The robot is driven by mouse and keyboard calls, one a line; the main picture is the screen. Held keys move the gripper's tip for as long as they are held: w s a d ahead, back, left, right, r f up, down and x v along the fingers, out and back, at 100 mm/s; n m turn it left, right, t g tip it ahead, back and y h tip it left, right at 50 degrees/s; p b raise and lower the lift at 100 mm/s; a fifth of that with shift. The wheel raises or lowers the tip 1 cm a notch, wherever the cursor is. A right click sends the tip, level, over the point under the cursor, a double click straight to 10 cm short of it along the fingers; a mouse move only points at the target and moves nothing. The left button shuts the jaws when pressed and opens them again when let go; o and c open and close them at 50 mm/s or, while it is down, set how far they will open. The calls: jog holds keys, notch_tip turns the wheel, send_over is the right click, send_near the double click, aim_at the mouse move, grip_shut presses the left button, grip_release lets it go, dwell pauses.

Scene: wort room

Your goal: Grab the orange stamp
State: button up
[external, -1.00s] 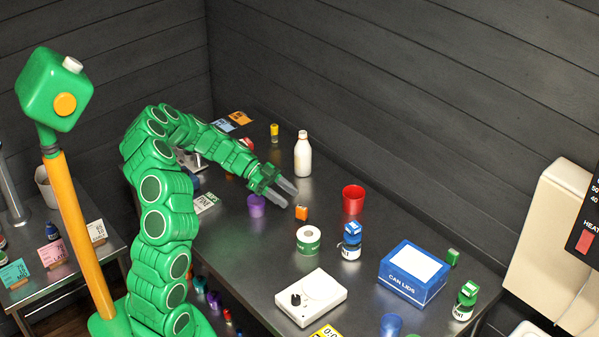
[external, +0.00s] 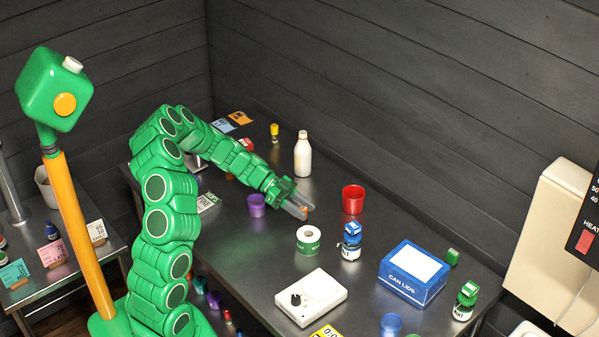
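The orange stamp (external: 304,209) is a small orange block on the dark metal table, mostly hidden by my gripper's fingers. Only a bit of orange shows between them. My gripper (external: 299,207) is low over the table, with its grey fingertips around the stamp. The fingers look slightly apart, with the stamp between them. I cannot tell whether they press on it.
A purple cup (external: 256,205) stands left of my gripper and a red cup (external: 353,199) to its right. A white bottle (external: 303,154) stands behind. A green-edged tape roll (external: 308,240) and a blue-capped bottle (external: 350,241) are in front, near a white scale (external: 311,297).

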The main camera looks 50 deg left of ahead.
aim_at(302, 207)
grip_shut()
jog(key=shift+r, duration=0.15)
jog(key=shift+r, duration=0.55)
notch_tip(302, 207, up, 2)
jog(key=shift+r, duration=0.1)
jog(key=s+d+r, duration=0.2)
jog(key=s+r, duration=0.7)
jog(key=s, duration=0.5)
jog(key=shift+r, duration=0.2)
